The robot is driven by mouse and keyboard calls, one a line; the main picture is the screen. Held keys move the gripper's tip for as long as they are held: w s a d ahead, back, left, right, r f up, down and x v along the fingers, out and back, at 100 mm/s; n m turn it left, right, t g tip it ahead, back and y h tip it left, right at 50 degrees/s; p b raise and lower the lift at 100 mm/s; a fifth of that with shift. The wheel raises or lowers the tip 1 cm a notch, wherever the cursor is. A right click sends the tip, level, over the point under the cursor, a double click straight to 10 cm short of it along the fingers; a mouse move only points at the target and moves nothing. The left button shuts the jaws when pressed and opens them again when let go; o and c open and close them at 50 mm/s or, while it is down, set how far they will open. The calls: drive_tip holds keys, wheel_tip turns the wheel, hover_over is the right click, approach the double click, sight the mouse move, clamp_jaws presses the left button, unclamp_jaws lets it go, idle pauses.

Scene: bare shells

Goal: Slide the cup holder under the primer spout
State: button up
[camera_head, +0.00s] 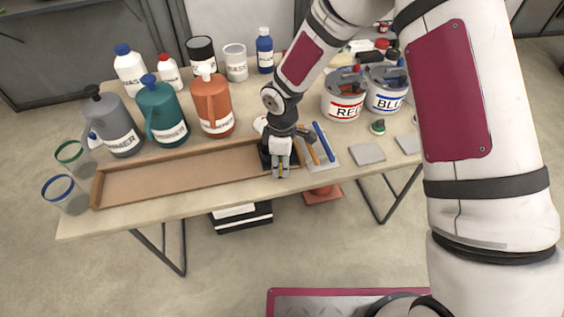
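My gripper (281,173) points down at the tray's right end, to the right of and nearer than the jug. Its fingers look close together, but I cannot tell if they hold anything. A dark block (264,154) sits just left of the fingers. It may be the cup holder or part of my gripper; I cannot tell. No cup holder or primer spout shows clearly. A white round item (260,124) is partly hidden behind my arm.
A grey jug (114,128) and a teal jug (162,113) stand left of the orange one. Clear cups with green (69,151) and blue (57,187) rims stand at far left. Red (343,103) and blue (386,101) labelled cans stand right. The tray floor looks clear.

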clamp_jaws()
